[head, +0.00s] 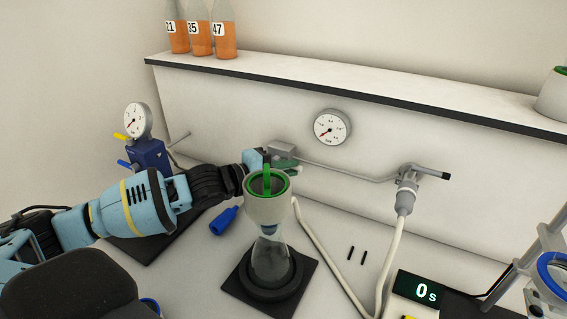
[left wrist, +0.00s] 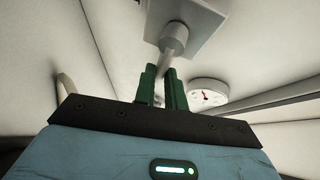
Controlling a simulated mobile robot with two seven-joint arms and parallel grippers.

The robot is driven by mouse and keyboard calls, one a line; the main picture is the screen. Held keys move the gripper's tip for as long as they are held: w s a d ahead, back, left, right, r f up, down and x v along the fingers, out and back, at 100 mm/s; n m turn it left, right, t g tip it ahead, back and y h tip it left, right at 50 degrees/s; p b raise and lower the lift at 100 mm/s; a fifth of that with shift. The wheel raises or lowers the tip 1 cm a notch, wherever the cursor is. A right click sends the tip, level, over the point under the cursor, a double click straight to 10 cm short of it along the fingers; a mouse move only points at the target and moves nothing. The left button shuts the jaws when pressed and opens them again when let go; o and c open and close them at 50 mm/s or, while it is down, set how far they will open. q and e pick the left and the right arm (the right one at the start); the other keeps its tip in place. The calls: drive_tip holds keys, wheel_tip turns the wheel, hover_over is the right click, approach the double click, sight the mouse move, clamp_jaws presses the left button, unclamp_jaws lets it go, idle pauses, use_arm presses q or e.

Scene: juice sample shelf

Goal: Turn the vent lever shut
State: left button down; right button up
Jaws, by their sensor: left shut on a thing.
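A grey block (head: 283,150) is fixed to the front wall under the shelf, with a thin pipe running right from it. My left gripper (head: 288,168) is just below this block, partly hidden behind the white cup of the filter flask. In the left wrist view, its green fingers (left wrist: 163,88) are closed around a grey rod (left wrist: 166,64), which I take for the vent lever. The rod runs up into a grey cylinder (left wrist: 175,36) under a plate (left wrist: 188,14). The lever's angle is hard to judge. My right gripper is not in view.
A glass flask (head: 270,260) with a green-rimmed cup (head: 267,208) stands on a black base close to my left wrist. A blue pump (head: 148,155) with a gauge is at left. A hose (head: 325,249) loops on the bench. Bottles (head: 201,38) stand on the shelf.

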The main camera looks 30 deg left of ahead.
use_arm(q)
drive_tip(key=shift+f, duration=0.1)
idle(0.3)
drive_tip(key=c, duration=1.5)
unclamp_jaws()
drive_tip(key=shift+o, duration=0.2)
drive_tip(key=v, duration=0.7)
drive_tip(key=shift+s+a, duration=0.2)
drive_tip(key=shift+s, duration=0.15)
